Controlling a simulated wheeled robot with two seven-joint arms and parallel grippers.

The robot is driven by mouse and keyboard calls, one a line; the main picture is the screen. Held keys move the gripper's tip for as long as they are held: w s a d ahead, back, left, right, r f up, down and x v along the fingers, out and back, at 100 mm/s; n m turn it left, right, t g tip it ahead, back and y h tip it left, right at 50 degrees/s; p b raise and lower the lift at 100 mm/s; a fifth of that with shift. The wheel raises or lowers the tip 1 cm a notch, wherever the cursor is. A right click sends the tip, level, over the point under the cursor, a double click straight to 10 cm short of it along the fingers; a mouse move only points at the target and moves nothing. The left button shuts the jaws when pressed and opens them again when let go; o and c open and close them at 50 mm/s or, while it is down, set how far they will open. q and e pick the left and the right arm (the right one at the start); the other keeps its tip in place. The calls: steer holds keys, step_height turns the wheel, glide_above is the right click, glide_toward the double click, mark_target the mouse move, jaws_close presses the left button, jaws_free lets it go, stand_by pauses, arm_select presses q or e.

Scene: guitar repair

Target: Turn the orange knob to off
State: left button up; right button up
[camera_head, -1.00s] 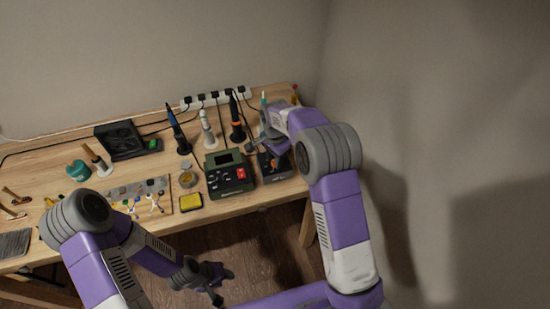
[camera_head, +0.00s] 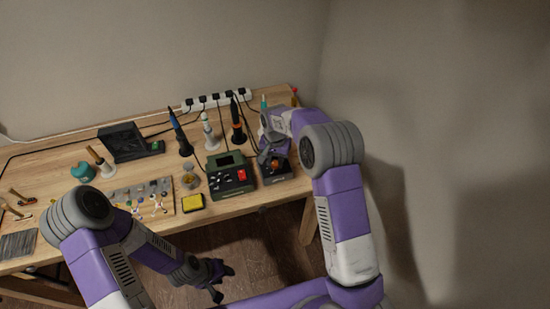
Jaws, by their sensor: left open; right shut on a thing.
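A small black control box (camera_head: 281,175) stands near the right end of the wooden workbench. A bit of the orange knob (camera_head: 275,163) shows on its top. My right gripper (camera_head: 273,159) comes down from behind onto the knob and is shut on it, covering most of it. The knob's pointer and markings are too small to read. My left gripper (camera_head: 221,282) is open and empty, low in front of the bench, well away from the box.
A green station (camera_head: 229,160) with a red switch stands just left of the black box. Soldering irons in stands (camera_head: 237,130) and a white power strip (camera_head: 216,101) are behind. A yellow sponge (camera_head: 193,202) lies near the front edge. A wall is to the right.

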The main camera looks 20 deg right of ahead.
steer(key=n+p, duration=0.1)
steer(key=n, duration=0.2)
steer(key=shift+n, duration=0.4)
steer(key=n, duration=0.3)
steer(key=shift+n+p, duration=0.3)
steer(key=n, duration=0.4)
steer(key=shift+n+p, duration=0.3)
steer(key=shift+p, duration=0.1)
steer(key=shift+n, duration=1.8)
steer(key=o, duration=1.1)
steer(key=shift+c, duration=0.2)
steer(key=shift+p, duration=0.3)
